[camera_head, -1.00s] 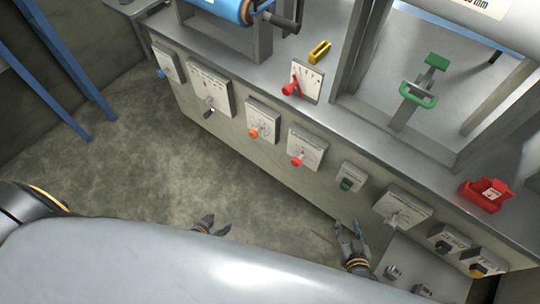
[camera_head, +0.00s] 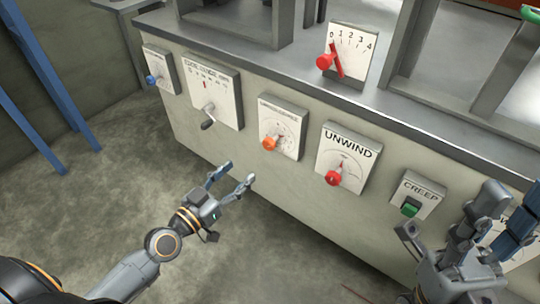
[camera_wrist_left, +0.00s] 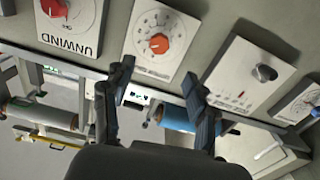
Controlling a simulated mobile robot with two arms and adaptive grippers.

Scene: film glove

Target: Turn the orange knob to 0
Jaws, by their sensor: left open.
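The orange knob (camera_head: 270,143) sits on a white dial plate (camera_head: 288,125) on the machine's front panel, left of the UNWIND plate. In the left wrist view the knob (camera_wrist_left: 159,44) appears upside down on its round dial. The dial marks are too small to read, so I cannot tell its setting. My left gripper (camera_head: 236,174) is open and empty, below and left of the knob, apart from it. In the left wrist view its two fingers (camera_wrist_left: 158,80) stand apart with the knob beyond them. My right gripper (camera_head: 455,215) is open and empty at the right, near the CREEP plate.
A red lever (camera_head: 325,62) stands on the ledge above. The floor (camera_head: 110,180) before the panel is clear.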

